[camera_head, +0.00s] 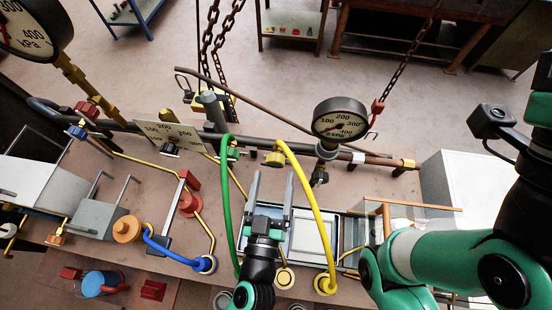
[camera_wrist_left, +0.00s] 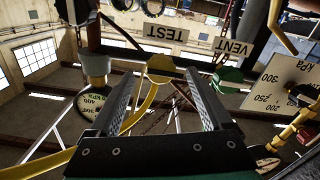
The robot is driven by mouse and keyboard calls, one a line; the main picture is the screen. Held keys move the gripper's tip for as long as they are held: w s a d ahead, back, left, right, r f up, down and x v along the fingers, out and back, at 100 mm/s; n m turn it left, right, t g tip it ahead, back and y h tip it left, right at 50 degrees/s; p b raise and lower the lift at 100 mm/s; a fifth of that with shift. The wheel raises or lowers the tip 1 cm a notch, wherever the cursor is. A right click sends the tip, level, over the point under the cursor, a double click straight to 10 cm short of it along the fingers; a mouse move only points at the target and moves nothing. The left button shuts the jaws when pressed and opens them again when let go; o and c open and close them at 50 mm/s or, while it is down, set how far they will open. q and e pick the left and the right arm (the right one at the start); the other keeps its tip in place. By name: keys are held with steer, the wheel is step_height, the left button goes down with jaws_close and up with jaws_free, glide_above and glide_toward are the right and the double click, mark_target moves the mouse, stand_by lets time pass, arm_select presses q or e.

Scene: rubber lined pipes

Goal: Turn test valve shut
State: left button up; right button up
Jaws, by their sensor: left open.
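The yellow valve knob (camera_head: 274,158) sits on the grey pipe at the middle of the head view, with a yellow hose beside it. In the left wrist view this yellow knob (camera_wrist_left: 161,67) is close to a sign reading TEST (camera_wrist_left: 165,32). My left gripper (camera_head: 272,178) is open and empty, its two fingers pointing at the knob. In the left wrist view the knob shows in the gap between the left fingertips (camera_wrist_left: 165,78); it appears just beyond them, and I see no grip on it. My right arm is at the right; its gripper is out of view.
A green knob (camera_head: 231,153) with a green hose (camera_head: 227,205) is just left of the yellow knob; a VENT sign (camera_wrist_left: 232,46) is near it. The yellow hose (camera_head: 314,205) arcs close to the right finger. A pressure gauge (camera_head: 340,119) stands right of the knob.

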mark_target(275, 167)
arm_select(q)
steer(key=w, duration=0.5)
steer(key=shift+d, duration=0.35)
jaws_close()
